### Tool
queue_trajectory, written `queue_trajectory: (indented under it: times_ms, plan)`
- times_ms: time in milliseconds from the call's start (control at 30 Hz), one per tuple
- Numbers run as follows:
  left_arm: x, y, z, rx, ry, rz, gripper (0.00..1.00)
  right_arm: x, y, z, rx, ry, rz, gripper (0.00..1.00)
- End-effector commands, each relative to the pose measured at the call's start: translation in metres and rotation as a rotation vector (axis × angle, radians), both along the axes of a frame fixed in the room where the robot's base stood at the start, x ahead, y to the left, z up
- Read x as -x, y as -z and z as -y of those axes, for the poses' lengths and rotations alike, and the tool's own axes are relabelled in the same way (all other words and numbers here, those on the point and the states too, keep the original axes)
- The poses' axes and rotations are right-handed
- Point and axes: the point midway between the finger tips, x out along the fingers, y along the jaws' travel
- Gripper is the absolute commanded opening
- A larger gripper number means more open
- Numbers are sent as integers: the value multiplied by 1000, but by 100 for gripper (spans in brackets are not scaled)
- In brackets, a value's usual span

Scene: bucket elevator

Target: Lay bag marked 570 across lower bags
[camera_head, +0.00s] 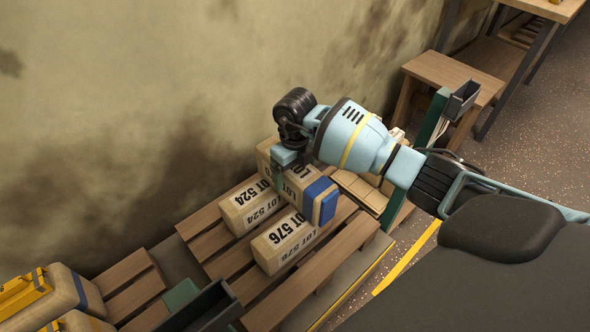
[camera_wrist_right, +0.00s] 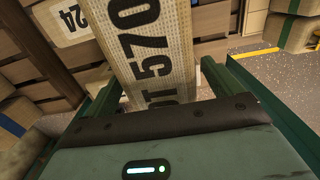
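The bag marked 570 (camera_head: 294,188) is tan with a blue band near its right end. It is above the pallet, crosswise over the far ends of the two lower bags; contact with them is hidden. My right gripper (camera_head: 285,165) has its fingers on both sides of it and appears shut on it. In the right wrist view the 570 bag (camera_wrist_right: 152,55) lies between the green fingers (camera_wrist_right: 158,75). Lower bags marked 524 (camera_head: 245,208) and 576 (camera_head: 283,241) lie side by side on the slats. My left gripper is out of view.
The wooden pallet (camera_head: 318,268) has bare slats in front. A dark bucket (camera_head: 205,308) is at the bottom, another (camera_head: 461,98) beside the green post at right. Bags with yellow items (camera_head: 22,292) are at lower left. A stained wall (camera_head: 150,100) stands behind.

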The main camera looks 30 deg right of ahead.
Motion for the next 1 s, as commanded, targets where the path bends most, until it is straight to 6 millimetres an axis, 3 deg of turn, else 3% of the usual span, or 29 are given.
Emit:
queue_trajectory:
  times_ms: [267, 700, 1000]
  plan:
    - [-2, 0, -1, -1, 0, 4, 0, 3, 4, 0, 2, 0, -10, 91]
    - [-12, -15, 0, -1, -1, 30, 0, 0, -60, 0, 1, -1, -1, 91]
    - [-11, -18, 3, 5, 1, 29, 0, 1, -77, 0, 1, 0, -3, 91]
